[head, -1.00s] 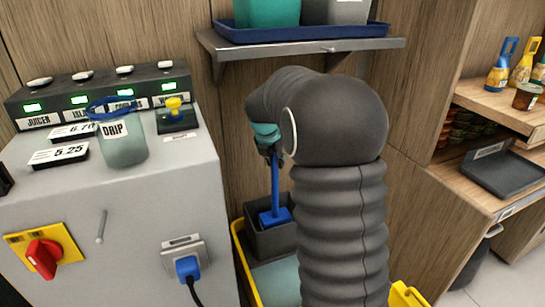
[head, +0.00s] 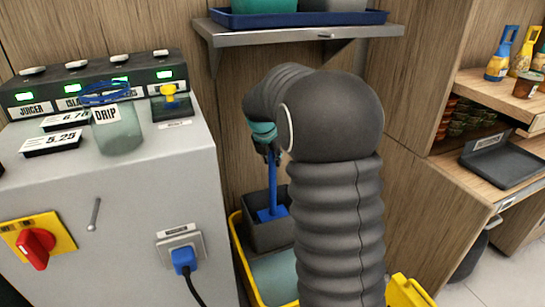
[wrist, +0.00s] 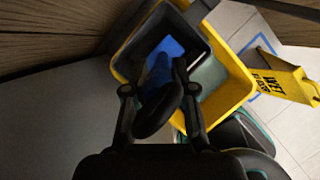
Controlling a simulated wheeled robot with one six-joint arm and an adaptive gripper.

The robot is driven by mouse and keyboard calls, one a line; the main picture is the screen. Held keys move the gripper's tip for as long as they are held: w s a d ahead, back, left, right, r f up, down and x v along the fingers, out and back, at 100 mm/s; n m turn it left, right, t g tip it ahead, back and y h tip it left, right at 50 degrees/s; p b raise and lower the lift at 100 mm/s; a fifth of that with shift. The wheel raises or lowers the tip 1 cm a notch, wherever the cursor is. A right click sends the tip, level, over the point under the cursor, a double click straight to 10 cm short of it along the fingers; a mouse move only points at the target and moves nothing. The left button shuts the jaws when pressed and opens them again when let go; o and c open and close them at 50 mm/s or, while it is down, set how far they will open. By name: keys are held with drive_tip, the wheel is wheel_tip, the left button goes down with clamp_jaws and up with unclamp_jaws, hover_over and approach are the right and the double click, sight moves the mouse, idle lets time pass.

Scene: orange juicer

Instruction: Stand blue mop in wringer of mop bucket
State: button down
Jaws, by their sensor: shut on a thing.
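My gripper (head: 266,152) is shut on the upper handle of the blue mop (head: 273,186). The mop hangs close to upright, with its blue head low at the dark grey wringer (head: 268,237). In the wrist view my gripper (wrist: 160,92) is around the handle, and the blue mop head (wrist: 165,58) lies within the wringer's open top (wrist: 195,28). I cannot tell whether the head touches the wringer's floor. The yellow mop bucket (head: 240,262) holds the wringer at its back. My arm hides the bucket's right part.
A metal shelf (head: 310,35) with a blue tray is above. A yellow wet-floor sign (wrist: 285,75) stands beside the bucket. Wooden shelves (head: 490,165) are at right.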

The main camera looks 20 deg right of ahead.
drive_tip(key=shift+f, duration=0.15)
drive_tip(key=c, duration=1)
unclamp_jaws()
drive_tip(key=shift+o, duration=0.2)
drive_tip(key=s+a+r+m+p, duration=0.1)
drive_tip(key=s+a+r+m, duration=0.45)
drive_tip(key=s+r, duration=0.55)
drive_tip(key=s+a+f+m+t+y, duration=0.1)
drive_tip(key=s+a+m, duration=0.2)
drive_tip(key=s+m, duration=0.7)
drive_tip(key=s+a+f+m+t+y, duration=0.1)
drive_tip(key=s+a+m, duration=0.3)
drive_tip(key=s+m, duration=0.7)
drive_tip(key=shift+s+a+f+y, duration=0.25)
drive_tip(key=shift+s+f+y, duration=0.45)
drive_tip(key=shift+s, duration=0.9)
